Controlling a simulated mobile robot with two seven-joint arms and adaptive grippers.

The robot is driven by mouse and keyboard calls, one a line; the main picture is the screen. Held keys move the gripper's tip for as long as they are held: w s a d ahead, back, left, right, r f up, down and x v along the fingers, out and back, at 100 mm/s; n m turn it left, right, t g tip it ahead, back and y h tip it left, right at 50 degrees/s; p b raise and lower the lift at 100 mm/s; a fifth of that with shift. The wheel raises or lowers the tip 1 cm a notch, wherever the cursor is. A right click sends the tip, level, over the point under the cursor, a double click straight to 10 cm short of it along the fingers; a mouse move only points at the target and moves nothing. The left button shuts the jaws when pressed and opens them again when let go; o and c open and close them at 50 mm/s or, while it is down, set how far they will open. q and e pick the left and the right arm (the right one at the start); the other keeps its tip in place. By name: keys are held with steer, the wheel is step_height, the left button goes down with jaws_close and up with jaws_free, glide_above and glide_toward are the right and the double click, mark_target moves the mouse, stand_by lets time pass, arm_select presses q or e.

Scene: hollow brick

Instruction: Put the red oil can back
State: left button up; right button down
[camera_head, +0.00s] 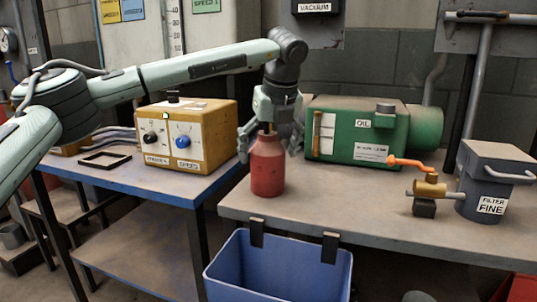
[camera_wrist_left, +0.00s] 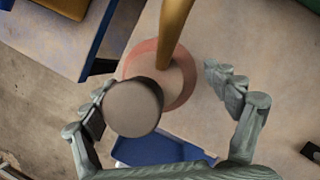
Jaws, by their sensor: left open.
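The red oil can (camera_head: 267,172) stands upright on the right workbench, near its left front corner. My left gripper (camera_head: 267,148) is above the can, pointing down, with its fingers spread on either side of the can's upper part. In the left wrist view the can (camera_wrist_left: 186,92) is seen from above, with a brass spout (camera_wrist_left: 175,30) rising toward the camera. A dark round part (camera_wrist_left: 133,107) lies beside the spout, close to the left finger. There the open gripper (camera_wrist_left: 160,82) has a clear gap at the right finger. My right gripper is not in view.
A green oil tank (camera_head: 385,130) stands behind and right of the can. A yellow control box (camera_head: 187,135) sits on the blue table (camera_head: 130,180) to the left. A blue bin (camera_head: 280,268) hangs at the bench front. A filter canister (camera_head: 492,180) and brass valve (camera_head: 428,187) are right.

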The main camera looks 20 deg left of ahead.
arm_select(q)
steer(key=v, duration=1.1)
steer(key=shift+r, duration=0.15)
steer(key=shift+d, duration=0.15)
